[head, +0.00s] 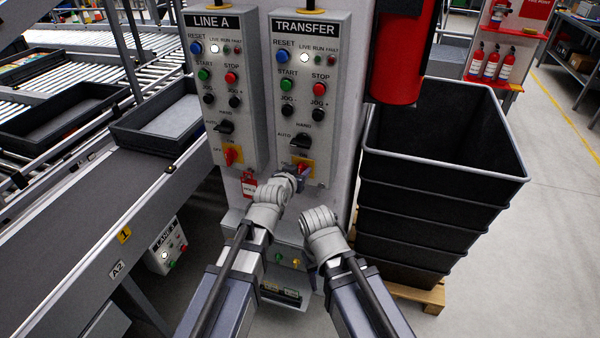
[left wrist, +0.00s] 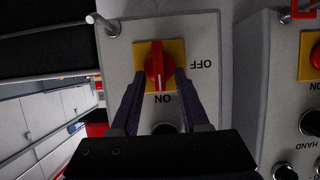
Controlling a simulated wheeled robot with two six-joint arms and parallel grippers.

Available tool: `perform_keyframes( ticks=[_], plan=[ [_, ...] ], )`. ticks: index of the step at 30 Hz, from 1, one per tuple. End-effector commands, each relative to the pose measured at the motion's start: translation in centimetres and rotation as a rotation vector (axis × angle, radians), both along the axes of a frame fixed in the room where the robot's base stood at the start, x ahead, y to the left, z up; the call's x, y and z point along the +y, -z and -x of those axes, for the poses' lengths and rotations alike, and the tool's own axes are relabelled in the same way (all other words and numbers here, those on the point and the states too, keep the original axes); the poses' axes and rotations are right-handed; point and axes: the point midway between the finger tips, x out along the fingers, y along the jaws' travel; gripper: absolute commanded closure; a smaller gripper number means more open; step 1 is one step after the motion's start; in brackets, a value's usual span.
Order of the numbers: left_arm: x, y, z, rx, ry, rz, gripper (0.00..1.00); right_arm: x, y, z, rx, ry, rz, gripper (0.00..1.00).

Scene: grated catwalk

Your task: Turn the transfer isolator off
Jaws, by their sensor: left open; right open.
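The transfer isolator (head: 304,166) is a red rotary knob on a yellow plate, low on the grey TRANSFER box (head: 327,60). In the left wrist view the picture is upside down; the red knob (left wrist: 157,66) stands vertical, in line with the ON mark below it, and OFF is at the right. My left gripper (head: 299,178) is at the isolator and partly hides it in the head view. Its open fingers (left wrist: 164,78) are on either side of the knob; I cannot tell whether they touch. My right gripper (head: 318,214) is lower, apart from the panel, its fingers mostly hidden.
The LINE A box (head: 224,70) with its own red isolator (head: 232,155) is close at the left. A red tag (head: 249,183) hangs below it. Stacked black crates (head: 445,165) and a red cylinder (head: 397,60) are at the right. A conveyor (head: 95,190) runs along the left.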

Motion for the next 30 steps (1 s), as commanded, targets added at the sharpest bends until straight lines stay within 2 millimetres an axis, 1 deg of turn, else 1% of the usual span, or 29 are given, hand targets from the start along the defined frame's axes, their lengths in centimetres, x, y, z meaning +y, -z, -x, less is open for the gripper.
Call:
perform_keyframes(
  ticks=[4, 15, 16, 30],
  plan=[
    [0.02, -0.06, 0.06, 0.000, 0.000, 0.000, 0.56, 0.00, -0.05, 0.01, 0.000, 0.000, 0.000, 0.50],
    [0.02, -0.05, 0.07, 0.000, 0.000, 0.000, 0.98, 0.00, -0.05, 0.01, 0.000, 0.000, 0.000, 0.50],
    [0.02, -0.05, 0.07, 0.000, 0.000, 0.000, 1.00, 0.00, -0.05, 0.01, 0.000, 0.000, 0.000, 0.50],
    [0.03, -0.04, 0.06, 0.001, 0.000, 0.003, 1.00, 0.00, -0.04, 0.01, 0.000, 0.000, 0.000, 0.50]
  ],
)
